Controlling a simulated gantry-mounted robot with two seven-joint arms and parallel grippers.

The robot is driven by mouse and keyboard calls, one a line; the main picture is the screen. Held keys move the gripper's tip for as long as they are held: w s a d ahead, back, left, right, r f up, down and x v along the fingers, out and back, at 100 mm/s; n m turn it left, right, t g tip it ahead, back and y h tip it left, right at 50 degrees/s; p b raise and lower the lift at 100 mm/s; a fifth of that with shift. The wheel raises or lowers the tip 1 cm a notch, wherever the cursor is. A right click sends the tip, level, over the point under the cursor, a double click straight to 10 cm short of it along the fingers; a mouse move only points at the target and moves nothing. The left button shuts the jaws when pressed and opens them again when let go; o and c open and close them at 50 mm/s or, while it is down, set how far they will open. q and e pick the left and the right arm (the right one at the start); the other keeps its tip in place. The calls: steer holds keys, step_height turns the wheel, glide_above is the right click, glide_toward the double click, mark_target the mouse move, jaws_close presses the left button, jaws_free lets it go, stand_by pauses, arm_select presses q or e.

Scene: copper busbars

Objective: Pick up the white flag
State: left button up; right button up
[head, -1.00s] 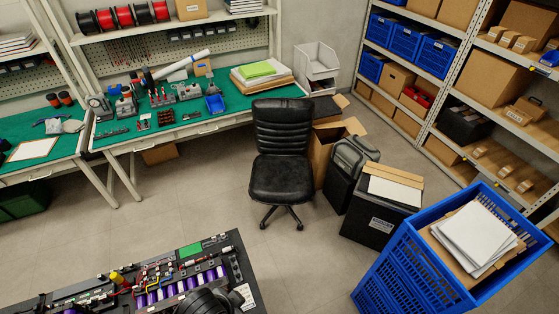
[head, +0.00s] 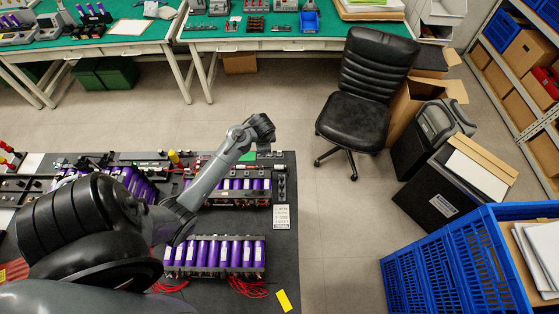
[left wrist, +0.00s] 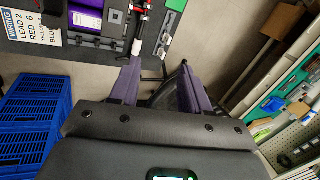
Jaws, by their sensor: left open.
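I cannot make out a white flag for certain in either view. A white printed card (head: 282,217) lies on the dark bench mat (head: 285,265); it also shows at the top left of the left wrist view (left wrist: 32,27). A small white piece (left wrist: 137,47) shows near the left fingertip in the wrist view; I cannot tell what it is. My left gripper (head: 262,130) is at the far edge of the bench, past the purple cells. In the left wrist view its fingers (left wrist: 160,66) are apart, with nothing clearly held. My right gripper is out of view.
Rows of purple cells (head: 215,252) with red wires stand on the bench, and a yellow strip (head: 284,300) lies at its near right. A black chair (head: 365,90) and blue crate (head: 450,262) stand to the right. Floor (head: 335,225) between bench and crate is clear.

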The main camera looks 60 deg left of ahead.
arm_select(q)
steer(key=w+a+f+h+b, duration=0.3)
steer(key=a+f+b, duration=0.2)
steer(key=a+f, duration=0.4)
steer(key=m+t+h+b, duration=0.2)
steer(key=h+b, duration=0.1)
steer(key=b, duration=0.1)
glide_toward(279, 152)
steer(key=shift+s+a+f, duration=0.1)
steer(key=shift+s, duration=0.05)
steer(key=b+x, duration=0.1)
steer(key=x, duration=0.3)
steer(key=shift+f+b, duration=0.1)
steer(key=shift+b, duration=0.3)
steer(key=shift+w+b+x, duration=0.15)
steer(key=shift+b+x, duration=0.7)
steer(key=shift+x, duration=0.6)
steer(key=shift+w+b+x, duration=0.15)
steer(key=shift+b+x, duration=0.65)
steer(key=shift+x, duration=0.7)
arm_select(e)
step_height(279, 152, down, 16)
arm_select(q)
jaws_close()
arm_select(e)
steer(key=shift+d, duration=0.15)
